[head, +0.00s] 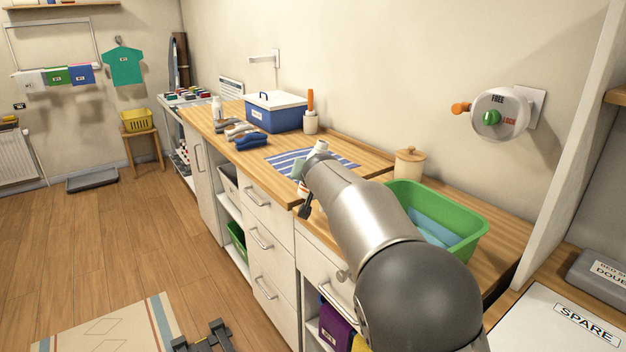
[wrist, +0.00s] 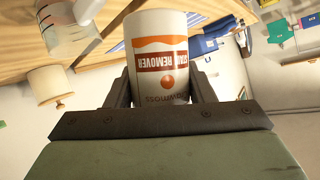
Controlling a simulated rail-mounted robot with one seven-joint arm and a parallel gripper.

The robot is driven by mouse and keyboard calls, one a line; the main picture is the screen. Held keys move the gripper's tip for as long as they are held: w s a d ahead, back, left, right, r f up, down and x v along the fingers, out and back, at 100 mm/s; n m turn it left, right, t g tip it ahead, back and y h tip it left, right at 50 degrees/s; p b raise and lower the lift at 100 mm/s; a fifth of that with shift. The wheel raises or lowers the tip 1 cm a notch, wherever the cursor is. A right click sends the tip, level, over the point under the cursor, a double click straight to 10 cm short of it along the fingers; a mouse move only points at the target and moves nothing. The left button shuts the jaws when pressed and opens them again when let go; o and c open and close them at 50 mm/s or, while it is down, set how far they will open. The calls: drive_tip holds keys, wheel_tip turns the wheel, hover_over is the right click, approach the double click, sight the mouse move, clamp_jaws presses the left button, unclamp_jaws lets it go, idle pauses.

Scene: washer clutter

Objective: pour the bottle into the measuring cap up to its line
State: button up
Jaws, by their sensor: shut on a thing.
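My gripper (wrist: 162,92) is shut on a white bottle (wrist: 158,40) with an orange and brown label reading "STAIN REMOVER". The lettering is upside down in the wrist view, where the counter also appears above the wall. In the head view the bottle (head: 302,189) is a small white and red patch beside my wrist, largely hidden by my arm. A clear, see-through cup (wrist: 66,40), possibly the measuring cap, is at the upper left of the wrist view, apart from the bottle. The bottle's mouth is not clearly visible.
A blue-striped cloth (head: 290,162) lies on the counter near my gripper. A lidded jar (head: 408,163) and green basin (head: 470,240) stand to the right. A blue box (head: 275,115) and a holder with an orange-handled tool (head: 310,121) stand farther back.

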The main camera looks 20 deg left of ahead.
drive_tip(key=shift+a+f+n+t+h+b, duration=0.1)
drive_tip(key=shift+f+n+t+h+b, duration=0.25)
drive_tip(key=shift+b, duration=0.8)
drive_tip(key=shift+n+t+h+b, duration=0.15)
drive_tip(key=shift+n+t+b, duration=0.3)
drive_tip(key=shift+b, duration=0.7)
drive_tip(key=shift+r+n+b, duration=0.1)
drive_tip(key=shift+n+b, duration=0.2)
drive_tip(key=shift+r, duration=0.2)
drive_tip(key=shift+r+p, duration=1.7)
drive_tip(key=shift+r, duration=0.75)
